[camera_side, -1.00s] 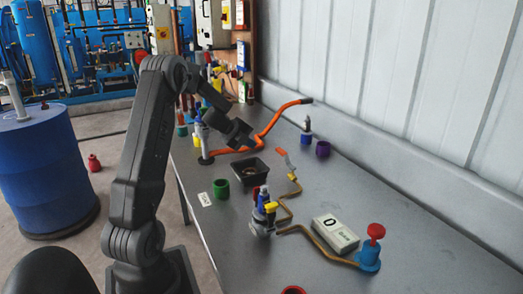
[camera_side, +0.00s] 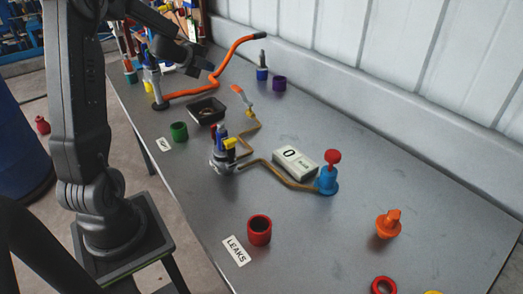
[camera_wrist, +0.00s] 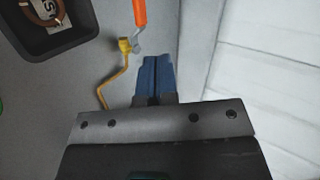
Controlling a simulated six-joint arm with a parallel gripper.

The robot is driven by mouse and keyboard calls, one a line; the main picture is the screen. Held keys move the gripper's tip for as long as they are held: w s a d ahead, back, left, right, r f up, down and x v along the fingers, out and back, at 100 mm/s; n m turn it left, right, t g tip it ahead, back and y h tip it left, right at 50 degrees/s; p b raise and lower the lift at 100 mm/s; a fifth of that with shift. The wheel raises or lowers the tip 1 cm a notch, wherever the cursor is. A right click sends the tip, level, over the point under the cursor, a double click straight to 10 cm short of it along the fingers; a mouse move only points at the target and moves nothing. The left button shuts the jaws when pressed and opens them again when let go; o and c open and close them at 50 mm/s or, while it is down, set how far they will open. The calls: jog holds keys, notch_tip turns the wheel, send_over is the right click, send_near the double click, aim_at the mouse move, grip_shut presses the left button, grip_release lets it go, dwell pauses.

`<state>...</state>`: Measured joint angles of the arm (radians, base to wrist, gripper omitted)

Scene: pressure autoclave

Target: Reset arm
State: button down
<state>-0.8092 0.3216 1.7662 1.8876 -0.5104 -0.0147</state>
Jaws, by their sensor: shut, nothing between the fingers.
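My gripper (camera_side: 206,62) hangs at the end of my bent arm, above the far part of the grey table, close to the orange hose (camera_side: 216,76) in the side view. In the wrist view its two blue fingers (camera_wrist: 157,72) are together, with nothing between them. They point toward an orange-handled valve lever (camera_wrist: 140,14) and a yellow fitting (camera_wrist: 125,45) on a thin bent pipe. The lever also shows in the side view (camera_side: 240,92). The fingertips are hard to make out in the side view.
A black tray (camera_side: 207,111) holds a ring. A valve assembly (camera_side: 222,155), a gauge box marked 0 (camera_side: 295,163) and a blue base with red knob (camera_side: 327,180) stand mid-table. A red cup (camera_side: 259,230) and an orange knob (camera_side: 388,224) are nearer. A white wall bounds the right.

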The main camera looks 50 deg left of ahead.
jog(key=d+r+n+y, duration=0.5)
jog(key=d+r+n, duration=0.45)
jog(key=d, duration=0.45)
jog(key=s+d+f+n+g+h, duration=0.2)
jog(key=s+d+n+h, duration=0.1)
jog(key=s+d, duration=0.7)
jog(key=s+d+f+n+g+h, duration=0.2)
jog(key=s+d+n+g+h, duration=0.1)
jog(key=s+d, duration=0.7)
jog(key=d+h, duration=0.1)
jog(key=d, duration=0.2)
jog(key=shift+d+f, duration=0.35)
